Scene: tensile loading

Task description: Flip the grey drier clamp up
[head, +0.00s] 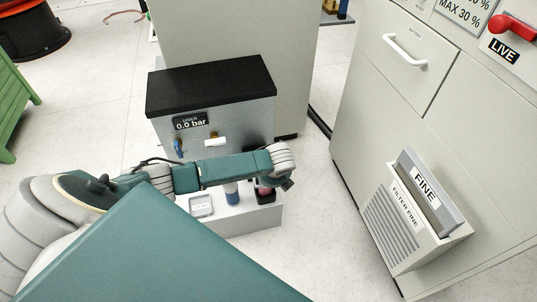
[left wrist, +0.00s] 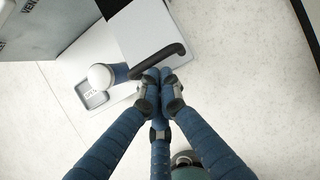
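My left arm reaches in from the left in the head view, and its gripper (head: 284,182) hangs over a low white base (head: 245,222). In the left wrist view the blue fingers of my left gripper (left wrist: 160,76) converge with their tips together. A dark bent bar (left wrist: 172,52) lies at the fingertips, across the edge of a pale block (left wrist: 140,32). I cannot tell whether the tips touch the bar, or whether it belongs to the grey drier clamp. No part is clearly identifiable as the clamp. My right gripper is out of view.
A grey unit with a black top (head: 212,85) reads 0.0 bar behind my arm. A labelled tray (head: 201,206) and a blue cylinder (head: 232,195) sit on the base. A cabinet with a FINE filter (head: 425,188) stands right. The floor between is clear.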

